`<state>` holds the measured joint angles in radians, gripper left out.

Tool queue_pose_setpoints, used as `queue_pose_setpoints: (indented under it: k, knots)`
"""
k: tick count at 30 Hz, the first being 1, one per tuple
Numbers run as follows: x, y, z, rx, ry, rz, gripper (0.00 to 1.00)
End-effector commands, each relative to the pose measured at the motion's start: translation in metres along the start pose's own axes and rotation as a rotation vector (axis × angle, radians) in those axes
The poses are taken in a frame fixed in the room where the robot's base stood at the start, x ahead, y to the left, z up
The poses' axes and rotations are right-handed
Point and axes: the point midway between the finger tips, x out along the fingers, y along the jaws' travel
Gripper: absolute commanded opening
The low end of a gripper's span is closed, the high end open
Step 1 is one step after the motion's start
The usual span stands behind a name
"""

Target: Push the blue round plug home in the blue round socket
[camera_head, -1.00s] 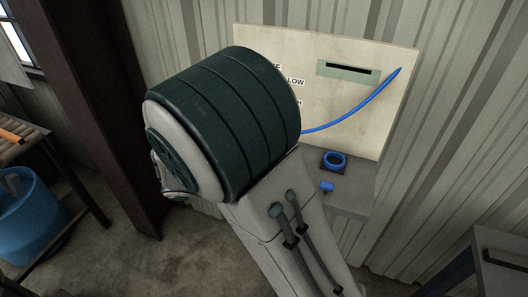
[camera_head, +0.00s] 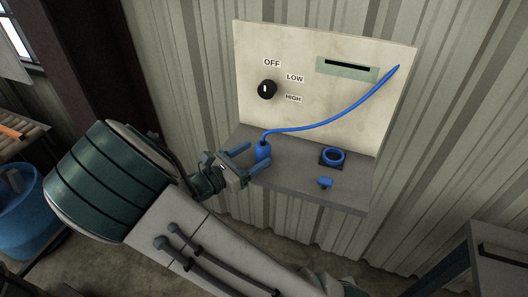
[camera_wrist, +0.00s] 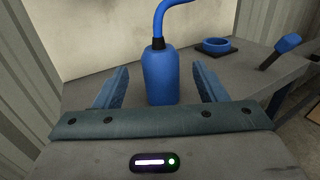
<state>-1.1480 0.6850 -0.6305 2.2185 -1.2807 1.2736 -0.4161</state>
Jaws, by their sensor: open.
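The blue round plug (camera_head: 263,153) stands upright on the grey shelf, with a blue cable (camera_head: 335,123) rising from its top to the upper right of the panel. The blue round socket (camera_head: 333,157) is a ring on a dark square base, to the right of the plug and apart from it. My gripper (camera_head: 257,158) is open, its two fingers on either side of the plug. In the wrist view the plug (camera_wrist: 161,76) stands between the open fingers, with a gap showing on each side. The socket (camera_wrist: 216,45) is behind it to the right.
The cream panel (camera_head: 300,55) has a black knob (camera_head: 267,89) marked OFF, LOW and HIGH, and a slot (camera_head: 347,68). A small blue lever (camera_head: 325,183) stands on the shelf (camera_head: 300,186) in front of the socket. Shelf space between plug and socket is clear.

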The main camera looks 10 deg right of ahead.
Motion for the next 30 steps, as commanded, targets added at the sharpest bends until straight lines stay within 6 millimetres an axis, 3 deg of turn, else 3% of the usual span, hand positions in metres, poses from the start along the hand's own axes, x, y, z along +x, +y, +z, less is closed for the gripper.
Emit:
queue_pose_setpoints:
  k: [12,21,27,30]
  knots:
    - [0.050,-0.002,0.000,0.000,0.000,-0.004,0.65]
    - [0.055,-0.002,-0.001,0.001,0.001,0.000,0.65]
    - [0.055,-0.002,-0.001,0.001,0.001,-0.001,0.15]
    - [0.055,-0.002,-0.001,0.001,0.001,-0.001,0.15]
